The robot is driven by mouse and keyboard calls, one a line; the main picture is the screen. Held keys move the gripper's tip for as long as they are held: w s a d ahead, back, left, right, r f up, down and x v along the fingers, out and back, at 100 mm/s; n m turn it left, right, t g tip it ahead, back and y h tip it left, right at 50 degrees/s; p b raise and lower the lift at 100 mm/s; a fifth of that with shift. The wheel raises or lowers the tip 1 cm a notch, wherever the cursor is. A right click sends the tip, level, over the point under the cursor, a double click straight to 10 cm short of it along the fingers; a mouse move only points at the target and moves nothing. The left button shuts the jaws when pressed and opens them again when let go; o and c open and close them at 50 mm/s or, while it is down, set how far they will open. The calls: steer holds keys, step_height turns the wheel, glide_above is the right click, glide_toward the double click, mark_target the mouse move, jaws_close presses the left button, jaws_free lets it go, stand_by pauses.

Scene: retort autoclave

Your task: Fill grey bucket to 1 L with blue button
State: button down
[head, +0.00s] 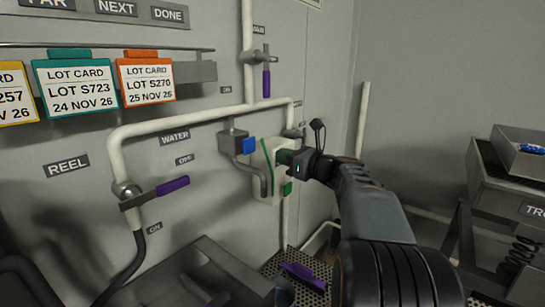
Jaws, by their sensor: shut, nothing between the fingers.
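The blue button (249,146) is on the front of a grey valve box (234,140) on the wall, with a curved grey spout (264,178) below it. My gripper (290,158) is shut and empty, to the right of the blue button and apart from it in the picture. Its tips are in front of the right part of an off-white unit (265,158) with green parts; I cannot tell whether they touch it. I cannot make out the grey bucket for certain. A rounded bluish-grey thing (285,293) shows at the bottom edge, mostly cut off.
White water pipes (190,122) run along the wall, with a purple-handled valve (172,186) at left and another (266,82) above. A perforated grate (309,266) with a purple piece (303,275) lies below. A trolley (500,180) stands at right.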

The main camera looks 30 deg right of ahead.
steer(key=shift+v, duration=0.85)
steer(key=s+a+f+n+g+h, duration=0.1)
steer(key=s+a+f+n+g, duration=0.15)
steer(key=f+n, duration=0.3)
steer(key=s+a+f+n+g+h, duration=0.1)
steer(key=s+f+n+g, duration=0.1)
steer(key=f+n+g, duration=0.3)
steer(key=s+a+f+n+g+h, duration=0.1)
steer(key=s+a+f+n, duration=0.2)
steer(key=f, duration=0.4)
steer(key=s+a+f+n+g+h, duration=0.2)
steer(key=s+a+n, duration=0.3)
steer(key=n, duration=0.4)
steer(key=s+a+f+n+g+h, duration=0.2)
steer(key=s+a+f+n, duration=0.2)
steer(key=s+n, duration=0.3)
steer(key=shift+s+a+f+n+h, duration=0.3)
steer(key=shift+a+n, duration=0.25)
steer(key=shift+n, duration=0.3)
